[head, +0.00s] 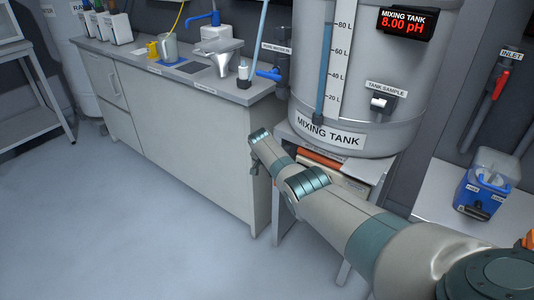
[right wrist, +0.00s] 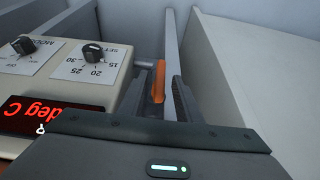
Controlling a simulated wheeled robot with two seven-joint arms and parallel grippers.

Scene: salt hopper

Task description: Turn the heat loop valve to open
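In the right wrist view an orange lever handle (right wrist: 158,82), which looks like the heat loop valve's, stands beside a pale upright bar (right wrist: 173,50). My right gripper (right wrist: 160,100) has its dark fingers apart, one on each side of the handle. I cannot tell whether either finger touches it. In the head view my right arm reaches from the lower right to the stand under the mixing tank (head: 330,138). Its gripper is mostly hidden there behind my wrist. The valve is hidden in the head view. My left gripper is not in view.
A heater control box with two black knobs (right wrist: 93,52) and a red "deg C" display (right wrist: 45,116) is close left of the gripper. A pale panel (right wrist: 250,70) is on the right. The counter (head: 180,72) stands left of the tank. The floor (head: 120,220) is clear.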

